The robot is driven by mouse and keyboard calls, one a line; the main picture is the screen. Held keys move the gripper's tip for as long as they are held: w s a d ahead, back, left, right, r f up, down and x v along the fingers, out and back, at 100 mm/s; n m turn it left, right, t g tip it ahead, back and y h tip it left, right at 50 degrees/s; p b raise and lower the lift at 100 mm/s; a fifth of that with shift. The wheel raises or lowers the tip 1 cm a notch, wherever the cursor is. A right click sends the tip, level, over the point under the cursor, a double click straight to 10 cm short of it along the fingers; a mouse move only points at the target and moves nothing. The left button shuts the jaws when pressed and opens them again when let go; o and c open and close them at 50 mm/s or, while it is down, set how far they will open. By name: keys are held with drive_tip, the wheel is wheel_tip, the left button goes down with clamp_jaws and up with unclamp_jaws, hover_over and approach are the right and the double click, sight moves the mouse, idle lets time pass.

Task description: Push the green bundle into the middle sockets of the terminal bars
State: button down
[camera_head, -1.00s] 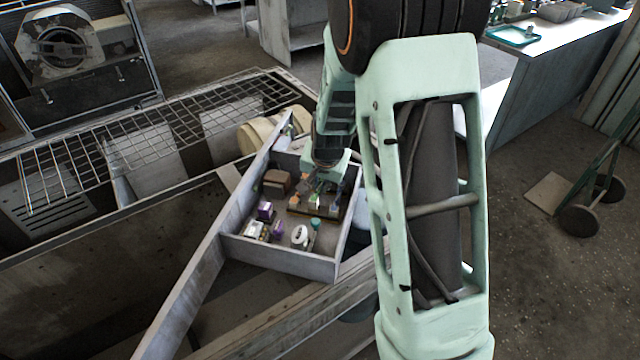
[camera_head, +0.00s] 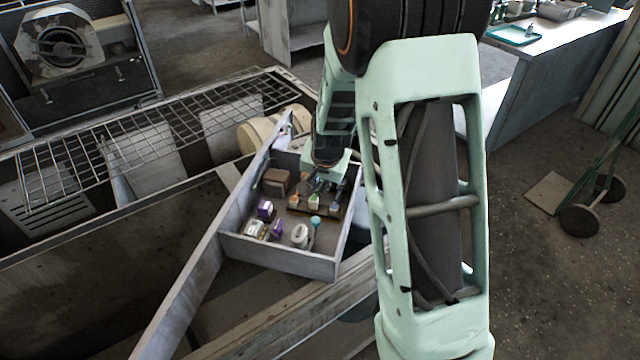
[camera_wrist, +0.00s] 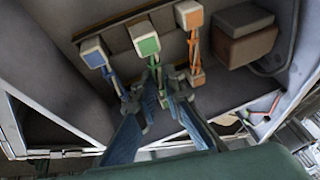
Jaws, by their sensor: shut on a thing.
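The green bundle (camera_wrist: 148,46) has a square green-faced block at one end and thin green strands running toward my gripper; in the wrist view it lies between the blue bundle (camera_wrist: 95,57) and the orange bundle (camera_wrist: 190,18). Its green block also shows in the head view (camera_head: 314,202). My gripper (camera_wrist: 157,86) is shut on the green bundle, its two blue fingers on either side of the strands. A brown terminal bar (camera_wrist: 118,38) runs behind the blocks. The fingers hide part of the strands and the far end, so I cannot tell how deep the ends sit.
The parts lie in a grey walled compartment (camera_head: 280,262). A brown box (camera_head: 276,183) stands beside the bundles, also in the wrist view (camera_wrist: 245,35). Purple-and-white parts (camera_head: 265,210), a white round part (camera_head: 300,235) and a teal-topped part (camera_head: 315,224) stand near the front wall.

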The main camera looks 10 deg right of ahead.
drive_tip(key=shift+f+b, duration=0.6)
drive_tip(key=shift+f, duration=0.15)
drive_tip(key=c, duration=2)
unclamp_jaws()
drive_tip(key=shift+o, duration=0.2)
drive_tip(key=shift+r, duration=0.1)
drive_tip(key=v, duration=1.2)
